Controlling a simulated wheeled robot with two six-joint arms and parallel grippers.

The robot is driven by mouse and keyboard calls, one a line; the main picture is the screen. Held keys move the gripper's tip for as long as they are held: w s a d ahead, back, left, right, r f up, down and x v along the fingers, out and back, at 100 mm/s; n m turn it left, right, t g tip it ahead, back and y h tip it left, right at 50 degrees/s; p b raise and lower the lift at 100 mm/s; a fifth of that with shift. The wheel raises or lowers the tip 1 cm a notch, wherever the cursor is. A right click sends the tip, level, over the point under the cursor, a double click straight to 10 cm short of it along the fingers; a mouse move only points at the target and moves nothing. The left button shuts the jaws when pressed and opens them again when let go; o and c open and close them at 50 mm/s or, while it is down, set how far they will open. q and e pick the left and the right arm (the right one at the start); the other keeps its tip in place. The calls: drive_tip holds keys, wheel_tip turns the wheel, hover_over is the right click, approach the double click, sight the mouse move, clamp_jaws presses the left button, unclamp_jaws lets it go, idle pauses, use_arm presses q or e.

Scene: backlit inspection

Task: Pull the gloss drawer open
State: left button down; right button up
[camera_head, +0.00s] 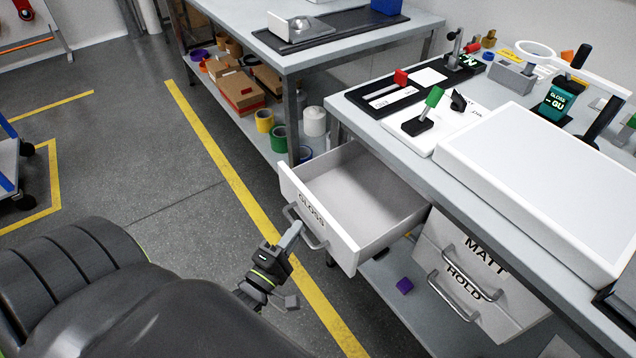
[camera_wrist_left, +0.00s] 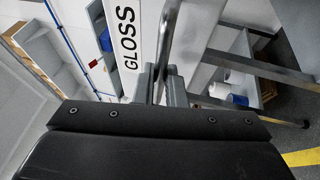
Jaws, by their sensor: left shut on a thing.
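The gloss drawer (camera_head: 318,216) stands pulled out from under the workbench in the head view, and its white inside looks empty. Its front, lettered GLOSS, also shows in the left wrist view (camera_wrist_left: 127,45). A grey bar handle (camera_head: 318,240) runs across that front, and it shows in the left wrist view (camera_wrist_left: 168,40) between my fingers. My left gripper (camera_head: 294,236) is shut on the handle, with its fingers at the drawer front. It also shows in the left wrist view (camera_wrist_left: 160,85). My right gripper is not in view.
Closed drawers marked MATT (camera_head: 480,258) and HOLD (camera_head: 460,285) sit to the right. The workbench (camera_head: 420,172) carries a white light panel (camera_head: 545,180) and small fixtures. Another table (camera_head: 340,42) stands behind, with boxes and rolls below. The floor left of the drawer is clear.

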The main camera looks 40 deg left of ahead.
use_arm(q)
drive_tip(key=shift+s+a, duration=0.2)
drive_tip(key=shift+s, duration=0.3)
drive_tip(key=shift+s+a, duration=0.15)
drive_tip(key=shift+s, duration=0.3)
drive_tip(key=c, duration=1.5)
unclamp_jaws()
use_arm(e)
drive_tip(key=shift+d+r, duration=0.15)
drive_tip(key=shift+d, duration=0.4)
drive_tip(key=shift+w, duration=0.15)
use_arm(q)
drive_tip(key=s+f, duration=0.1)
drive_tip(key=s, duration=0.4)
drive_tip(key=s+f+b, duration=0.1)
drive_tip(key=s, duration=0.5)
drive_tip(key=s+d+f, duration=0.1)
drive_tip(key=s, duration=0.5)
drive_tip(key=shift+s+b, duration=0.1)
drive_tip(key=shift+b, duration=0.3)
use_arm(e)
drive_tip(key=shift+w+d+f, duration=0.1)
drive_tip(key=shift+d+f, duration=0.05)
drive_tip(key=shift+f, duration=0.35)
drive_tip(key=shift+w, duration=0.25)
